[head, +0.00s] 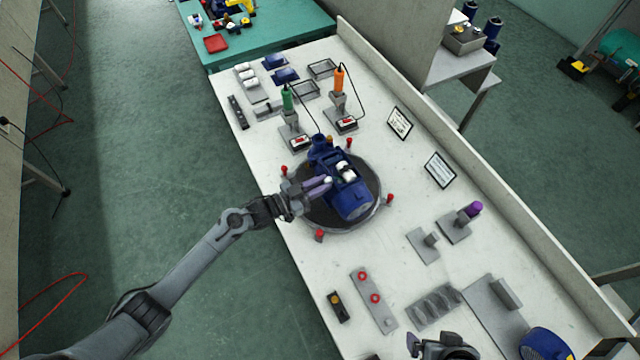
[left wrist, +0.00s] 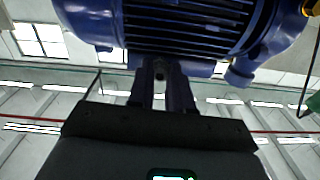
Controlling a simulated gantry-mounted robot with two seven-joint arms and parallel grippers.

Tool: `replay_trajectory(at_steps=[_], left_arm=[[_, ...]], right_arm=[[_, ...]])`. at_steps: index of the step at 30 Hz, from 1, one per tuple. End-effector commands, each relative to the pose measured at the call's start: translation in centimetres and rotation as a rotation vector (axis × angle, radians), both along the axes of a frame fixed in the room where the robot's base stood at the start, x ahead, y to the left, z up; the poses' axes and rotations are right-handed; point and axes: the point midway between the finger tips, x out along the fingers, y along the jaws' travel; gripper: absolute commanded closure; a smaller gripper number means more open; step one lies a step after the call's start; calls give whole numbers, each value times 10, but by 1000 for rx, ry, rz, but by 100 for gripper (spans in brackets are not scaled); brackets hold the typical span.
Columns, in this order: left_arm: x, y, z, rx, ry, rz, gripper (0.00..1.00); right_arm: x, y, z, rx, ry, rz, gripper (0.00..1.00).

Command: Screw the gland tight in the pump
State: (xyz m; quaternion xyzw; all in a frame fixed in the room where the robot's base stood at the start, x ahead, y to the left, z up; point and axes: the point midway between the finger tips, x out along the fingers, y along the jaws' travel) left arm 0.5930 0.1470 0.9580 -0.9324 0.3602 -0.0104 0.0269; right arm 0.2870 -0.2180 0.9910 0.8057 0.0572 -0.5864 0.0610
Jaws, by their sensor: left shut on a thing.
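The blue pump (head: 352,200) sits on a dark round turntable (head: 310,212) in the middle of the bench. Its blue finned body fills the top of the left wrist view (left wrist: 185,22). My left gripper (head: 326,183) reaches in from the left to the pump's left side. Its fingers (left wrist: 159,85) are shut on a small grey round part, seemingly the gland (left wrist: 159,69), close under the pump body. The fingers hide most of it, and I cannot tell how far it is seated. My right gripper (head: 440,346) is partly in view at the bottom edge; its fingertips are unclear.
Red knobs (head: 389,199) stand around the turntable rim. Green (head: 288,97) and orange (head: 339,79) handled tools stand on stands behind the pump. A purple-topped holder (head: 474,209) and grey fixtures (head: 435,305) are at the right front.

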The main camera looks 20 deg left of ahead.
Motion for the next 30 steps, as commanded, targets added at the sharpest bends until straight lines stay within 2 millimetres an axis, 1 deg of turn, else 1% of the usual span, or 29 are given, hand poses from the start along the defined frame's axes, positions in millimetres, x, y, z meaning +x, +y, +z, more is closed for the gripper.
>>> replay_trajectory(at_steps=[4,9,17,23,28,29,30], left_arm=[[0,1,-2,105,-97,-1,100],[1,1,0,210,-192,0,100],[1,0,0,217,-197,1,100],[1,1,0,289,-264,1,100],[1,1,1,292,-265,1,100],[1,1,1,292,-265,1,75],[1,1,1,291,-264,1,69]], right_arm=[[0,0,-9,2,0,-2,0],[0,0,-14,2,0,-2,0],[0,0,-13,0,0,0,0],[0,-1,-19,-5,0,4,0],[0,-2,-18,-8,0,5,0],[0,-2,-18,-8,0,5,0],[0,-2,-18,-8,0,5,0]])
